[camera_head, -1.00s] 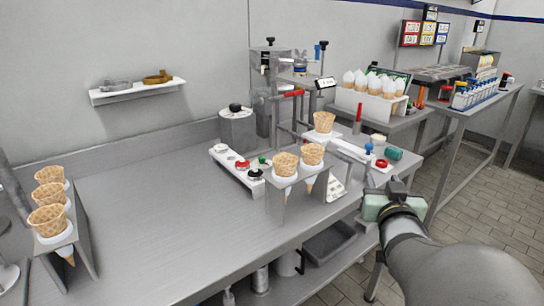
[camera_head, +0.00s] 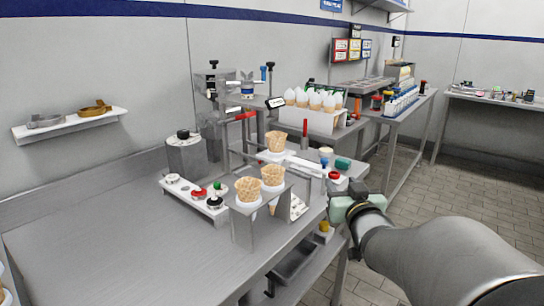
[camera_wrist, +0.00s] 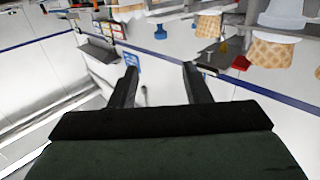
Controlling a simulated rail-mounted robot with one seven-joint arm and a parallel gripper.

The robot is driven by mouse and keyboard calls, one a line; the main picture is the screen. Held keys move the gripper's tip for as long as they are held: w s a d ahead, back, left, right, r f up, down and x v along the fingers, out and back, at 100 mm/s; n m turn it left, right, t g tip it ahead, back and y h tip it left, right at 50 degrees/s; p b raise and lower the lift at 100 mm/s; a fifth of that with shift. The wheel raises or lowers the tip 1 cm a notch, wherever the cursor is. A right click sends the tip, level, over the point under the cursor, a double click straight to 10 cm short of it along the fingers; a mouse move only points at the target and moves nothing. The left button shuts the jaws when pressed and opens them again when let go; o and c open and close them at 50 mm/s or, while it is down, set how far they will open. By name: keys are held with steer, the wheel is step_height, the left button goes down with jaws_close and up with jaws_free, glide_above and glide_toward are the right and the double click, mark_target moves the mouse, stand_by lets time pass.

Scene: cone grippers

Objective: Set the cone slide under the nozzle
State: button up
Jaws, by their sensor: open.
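The nozzle is too small to make out among the machine's parts. My gripper (camera_head: 350,197) is right of the slide, off the table's right end, apart from the knob. In the wrist view my gripper (camera_wrist: 160,78) has its fingers spread with nothing between them. A blue knob (camera_wrist: 160,32) and cones (camera_wrist: 270,48) appear upside down beyond the fingers.
A metal stand (camera_head: 258,222) holding two cones (camera_head: 248,188) is in front of the slide. A red knob (camera_head: 334,175) is close to my gripper. The table's front left (camera_head: 110,240) is clear.

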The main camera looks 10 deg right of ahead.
mark_target(326, 161)
steer(key=w, duration=0.5)
steer(key=w+d, duration=0.1)
steer(key=w, duration=0.5)
steer(key=w+d, duration=0.1)
steer(key=w, duration=0.4)
steer(key=shift+w+d, duration=0.15)
steer(key=shift+w, duration=0.05)
